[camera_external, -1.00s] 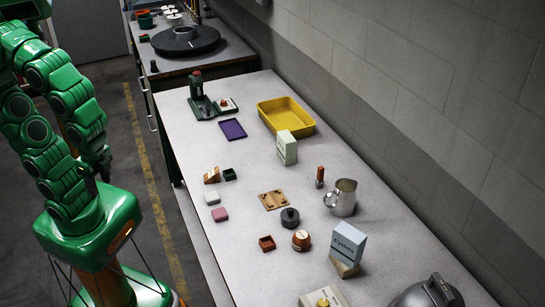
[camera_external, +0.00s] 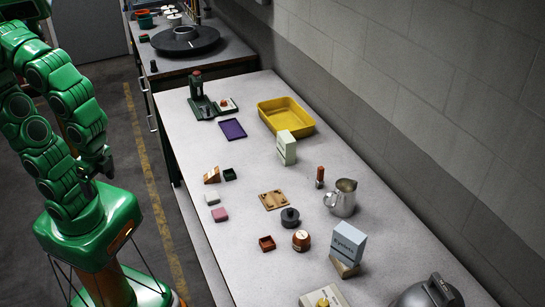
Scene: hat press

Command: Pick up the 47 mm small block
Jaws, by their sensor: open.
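Two small blocks lie near the left edge of the long grey table: a whitish block (camera_external: 212,199) and, just in front of it, a pink block (camera_external: 220,214). I cannot tell from the picture which is 47 mm. My green arm is folded at the left, and my gripper (camera_external: 105,170) hangs over the floor side, left of the table and well apart from both blocks. It is open, and nothing shows in it; its fingers are small and dark here.
A wooden board (camera_external: 273,200), dark knobbed weight (camera_external: 290,217) and metal pitcher (camera_external: 341,198) stand farther right. A yellow tray (camera_external: 300,129) is at the back.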

